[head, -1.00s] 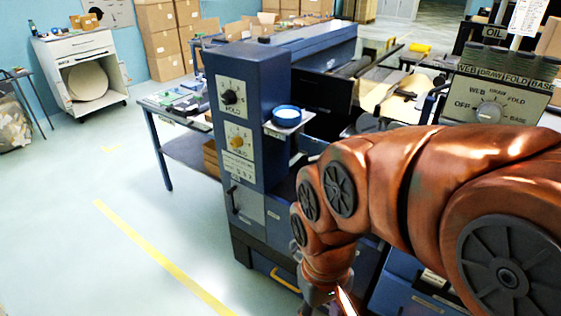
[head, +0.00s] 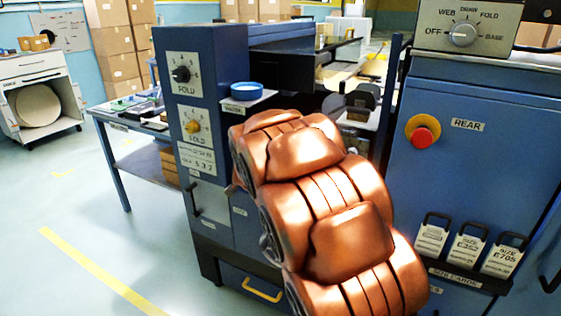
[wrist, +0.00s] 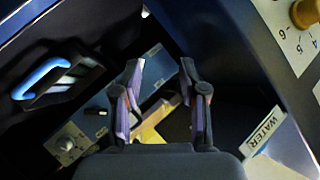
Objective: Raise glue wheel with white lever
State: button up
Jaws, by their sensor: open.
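My gripper (wrist: 161,72) is open in the wrist view, with its two fingers apart and nothing visible between them. It points into a dark gap of the blue machine (head: 205,52). In the head view my arm hides it. I cannot pick out a white lever in either view. Dark rounded parts (head: 362,100) show in the gap just behind my arm in the head view, but I cannot tell whether one is the glue wheel. A light-blue curved piece (wrist: 42,78) on a dark part lies left of the fingers in the wrist view.
A blue dish (head: 247,91) stands on a small shelf beside the FOLD knobs; a WATER label (wrist: 264,131) is right of my fingers. The right cabinet (head: 480,190) carries a red stop button (head: 422,134) and size cards. The floor at left is clear.

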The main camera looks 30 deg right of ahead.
jog(key=w+d+f+m+h+b, duration=0.1)
jog(key=w+d+m+h+b, duration=0.1)
jog(key=w+d, duration=0.3)
jog(key=w+d+f+m+t+h+b, duration=0.1)
jog(key=w+d+f+m+h+b, duration=0.1)
jog(key=d, duration=0.9)
jog(key=shift+w+d+f+m+t+h+b, duration=0.25)
jog(key=shift+w+m+h+b, duration=0.75)
jog(key=shift+w, duration=0.85)
jog(key=shift+n, duration=0.3)
jog(key=shift+c, duration=0.3)
grip_shut()
